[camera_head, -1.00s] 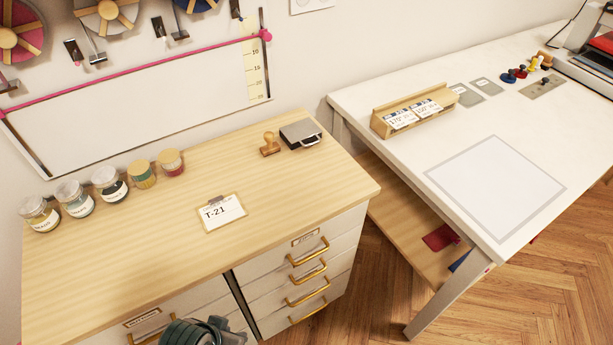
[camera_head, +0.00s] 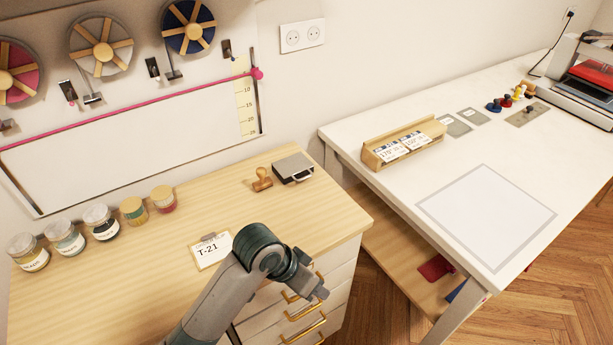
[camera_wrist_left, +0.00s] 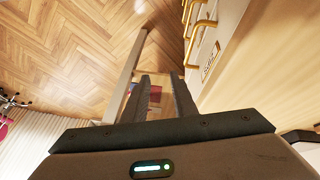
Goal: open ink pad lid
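The ink pad (camera_head: 293,168) is a small dark box with a grey lid and a pale clasp at its front. It sits at the back right of the wooden cabinet top, and its lid looks shut. My left gripper (camera_head: 318,291) is in front of the cabinet's right drawers, well below and nearer than the ink pad, touching nothing that I can see. In the left wrist view its two dark fingers (camera_wrist_left: 161,78) stand apart with nothing between them. The ink pad cannot be made out in that view. My right gripper is not in view.
A wooden stamp (camera_head: 262,180) stands just left of the ink pad. A T-21 clipboard (camera_head: 208,251) lies partly behind my left arm. Several jars (camera_head: 100,222) line the back left. A white table (camera_head: 400,190) with a wooden card holder (camera_head: 402,146) stands to the right.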

